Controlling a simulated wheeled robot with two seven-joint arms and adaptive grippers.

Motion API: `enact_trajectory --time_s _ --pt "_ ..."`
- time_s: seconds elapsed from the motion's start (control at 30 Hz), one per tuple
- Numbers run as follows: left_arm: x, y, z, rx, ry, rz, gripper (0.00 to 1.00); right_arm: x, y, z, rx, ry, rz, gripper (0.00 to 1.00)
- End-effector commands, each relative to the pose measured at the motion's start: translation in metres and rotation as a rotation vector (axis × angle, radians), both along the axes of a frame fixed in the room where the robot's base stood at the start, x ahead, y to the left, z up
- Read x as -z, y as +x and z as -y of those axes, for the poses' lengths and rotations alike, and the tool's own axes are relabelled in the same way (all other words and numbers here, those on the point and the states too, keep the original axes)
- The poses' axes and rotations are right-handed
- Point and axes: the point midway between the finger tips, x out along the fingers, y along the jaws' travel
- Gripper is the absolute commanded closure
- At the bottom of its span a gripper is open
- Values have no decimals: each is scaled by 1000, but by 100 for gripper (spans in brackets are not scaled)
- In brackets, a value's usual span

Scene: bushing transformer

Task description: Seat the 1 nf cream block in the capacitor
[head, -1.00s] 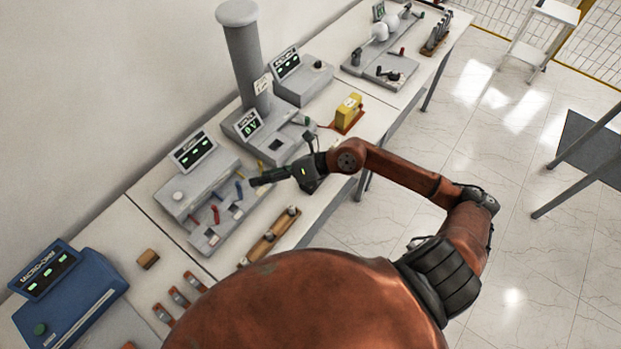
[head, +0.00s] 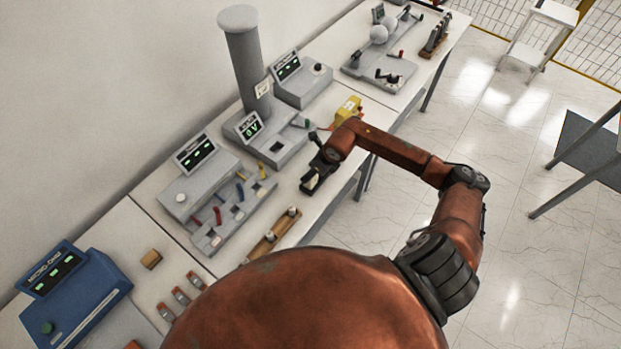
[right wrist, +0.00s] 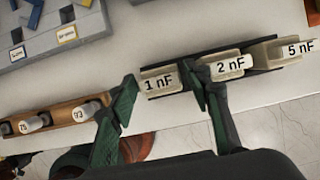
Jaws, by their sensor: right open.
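The 1 nF cream block (right wrist: 162,83) sits at the left end of a dark rack in the right wrist view, its white label facing the camera. My right gripper (right wrist: 159,78) is open, with one green finger on each side of this block. I cannot tell whether the fingers touch it. In the head view my right gripper (head: 311,184) points down at the bench's front edge and hides most of the rack. No part is labelled capacitor legibly; a grey instrument (head: 285,155) with a 0 V display, a dark square recess and a tall column stands behind the gripper. My left gripper is not in view.
The 2 nF block (right wrist: 230,67) stands close to the right finger, with the 5 nF block (right wrist: 298,50) beyond it. A wooden rack with bushings (right wrist: 55,118) lies to the left. A yellow block (head: 348,108) stands near my forearm. Bench is bare between the instrument and gripper.

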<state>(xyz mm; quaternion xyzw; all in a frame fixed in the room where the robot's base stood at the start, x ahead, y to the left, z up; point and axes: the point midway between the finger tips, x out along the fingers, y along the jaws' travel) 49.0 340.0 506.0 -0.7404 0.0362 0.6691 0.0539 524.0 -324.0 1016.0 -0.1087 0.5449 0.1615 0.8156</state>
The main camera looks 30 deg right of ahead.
Motion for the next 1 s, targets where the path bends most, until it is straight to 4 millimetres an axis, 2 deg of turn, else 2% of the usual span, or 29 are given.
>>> enact_trajectory --time_s 0.1,0.33,1.0 --pt "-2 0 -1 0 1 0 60 8 2 -2 0 2 -1 55" --pt "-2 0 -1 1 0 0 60 9 2 -2 -1 2 -1 56" --pt "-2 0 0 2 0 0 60 9 2 -2 0 1 0 100"
